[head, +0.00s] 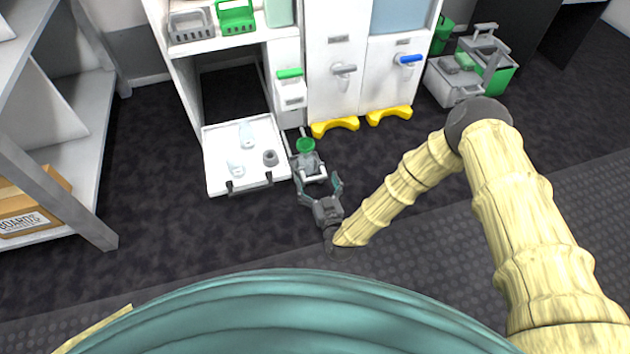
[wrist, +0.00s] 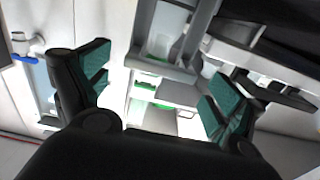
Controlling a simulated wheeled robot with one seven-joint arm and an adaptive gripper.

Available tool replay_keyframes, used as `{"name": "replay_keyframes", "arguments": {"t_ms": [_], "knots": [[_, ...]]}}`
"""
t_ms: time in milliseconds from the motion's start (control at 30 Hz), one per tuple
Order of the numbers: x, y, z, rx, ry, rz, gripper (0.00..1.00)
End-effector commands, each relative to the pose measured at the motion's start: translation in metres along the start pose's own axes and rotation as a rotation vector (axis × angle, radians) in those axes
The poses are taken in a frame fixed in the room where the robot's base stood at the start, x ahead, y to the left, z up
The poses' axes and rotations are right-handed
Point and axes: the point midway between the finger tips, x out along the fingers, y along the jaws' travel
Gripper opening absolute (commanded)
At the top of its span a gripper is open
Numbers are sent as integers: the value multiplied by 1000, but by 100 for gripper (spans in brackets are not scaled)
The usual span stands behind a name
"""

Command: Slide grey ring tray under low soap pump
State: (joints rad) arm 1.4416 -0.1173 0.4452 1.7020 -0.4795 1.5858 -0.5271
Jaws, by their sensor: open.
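My gripper (head: 321,187) is open, low over the dark floor in front of the white cabinet. Its teal-padded fingers also show spread apart in the wrist view (wrist: 155,95). Just beyond the fingertips stands a low grey device with a green round top (head: 306,145). I cannot tell whether the fingers touch it. A white dispenser with a green lever (head: 290,88) is on the cabinet front behind it. A small dark grey ring-shaped piece (head: 270,158) lies on the white fold-out panel (head: 218,178). I cannot tell for certain which grey piece is the ring tray.
Two clear vessels (head: 246,135) (head: 235,165) stand on the panel. Grey (head: 190,27) and green (head: 236,17) caddies sit on the shelf above. Yellow curved pieces (head: 335,127) are at the cabinet's foot. Bins (head: 455,80) stand at the right. The floor left of the panel is clear.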

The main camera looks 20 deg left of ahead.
Motion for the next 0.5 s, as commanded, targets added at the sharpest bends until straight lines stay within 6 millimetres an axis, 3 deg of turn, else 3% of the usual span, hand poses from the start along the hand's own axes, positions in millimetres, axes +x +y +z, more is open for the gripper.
{"name": "replay_keyframes", "arguments": {"t_ms": [200, 500], "knots": [[20, 0, 1, 0, 1, 0, 94], [24, 0, 0, 0, -1, 0, 94]]}}
